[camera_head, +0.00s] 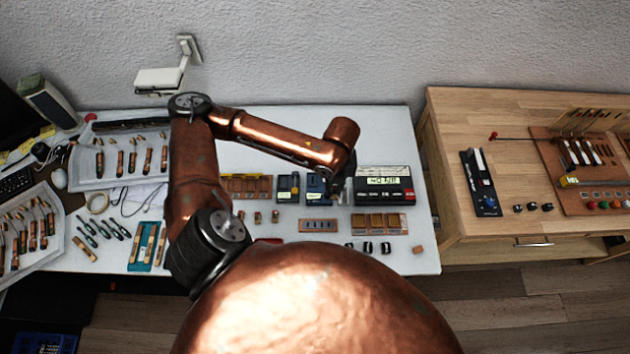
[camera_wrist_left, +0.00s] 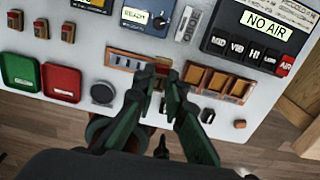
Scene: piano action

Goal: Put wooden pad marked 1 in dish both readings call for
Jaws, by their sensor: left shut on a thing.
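My left gripper (camera_wrist_left: 160,78) has its two dark green fingers closed on a small reddish-brown wooden pad (camera_wrist_left: 163,65); its marking cannot be read. In the head view the left gripper (camera_head: 340,190) is small and dark beside the meter. A green dish (camera_wrist_left: 20,73) and a red dish (camera_wrist_left: 62,82) lie to the left in the wrist view; my arm mostly hides them in the head view. The meter (camera_head: 384,184) shows "NO AIR" in the wrist view (camera_wrist_left: 265,25). Another device (camera_wrist_left: 148,17) reads "READY". My right gripper is not in view.
A slotted wooden tray (camera_head: 318,225) and a compartmented wooden box (camera_head: 378,223) lie near the gripper. Several small wooden blocks (camera_wrist_left: 68,32) stand farther left. Black round parts (camera_head: 386,247) and a loose wooden cube (camera_head: 418,249) sit by the front edge.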

